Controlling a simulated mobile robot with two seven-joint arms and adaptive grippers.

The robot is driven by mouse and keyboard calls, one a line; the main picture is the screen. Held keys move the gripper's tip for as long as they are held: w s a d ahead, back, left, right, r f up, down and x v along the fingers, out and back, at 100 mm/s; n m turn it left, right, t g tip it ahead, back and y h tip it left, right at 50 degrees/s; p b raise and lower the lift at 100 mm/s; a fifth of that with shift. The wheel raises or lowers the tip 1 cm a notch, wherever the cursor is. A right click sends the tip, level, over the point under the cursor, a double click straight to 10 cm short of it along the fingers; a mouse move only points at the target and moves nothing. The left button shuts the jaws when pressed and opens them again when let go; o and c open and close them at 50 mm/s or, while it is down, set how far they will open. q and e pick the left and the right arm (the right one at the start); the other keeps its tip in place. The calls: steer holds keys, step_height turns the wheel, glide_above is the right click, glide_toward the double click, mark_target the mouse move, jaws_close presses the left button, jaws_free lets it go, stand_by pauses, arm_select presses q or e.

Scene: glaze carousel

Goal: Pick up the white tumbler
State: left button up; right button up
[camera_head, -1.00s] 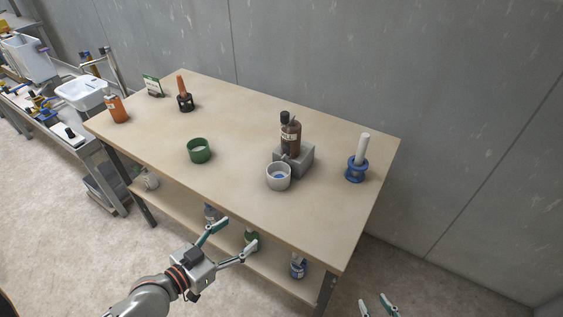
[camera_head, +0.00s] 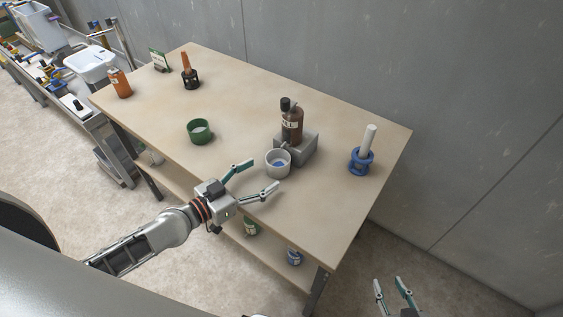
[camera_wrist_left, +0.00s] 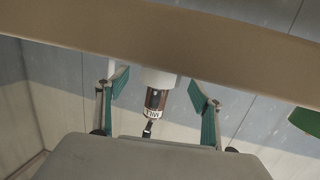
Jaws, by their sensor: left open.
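The white tumbler (camera_head: 278,163) stands upright on the table, with something blue showing inside. It sits against the front of a grey block. In the left wrist view the tumbler (camera_wrist_left: 158,78) appears upside down between the fingers and partly hides the brown bottle. My left gripper (camera_head: 264,176) is open and empty over the table's front edge, its fingertips just short of the tumbler. It also frames the left wrist view (camera_wrist_left: 157,90). My right gripper (camera_head: 389,283) is at the lower right, off the table, with its fingers apart and nothing between them.
The grey block (camera_head: 303,149) carries a brown bottle (camera_head: 292,126). A blue holder with a white rod (camera_head: 361,160) stands to the right, and a green bowl (camera_head: 200,132) to the left. A lower shelf holds bottles.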

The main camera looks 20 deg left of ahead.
mark_target(269, 170)
arm_select(q)
steer(key=x, duration=0.6)
steer(key=shift+a+f, duration=0.1)
steer(key=shift+f, duration=0.1)
steer(key=c, duration=1.3)
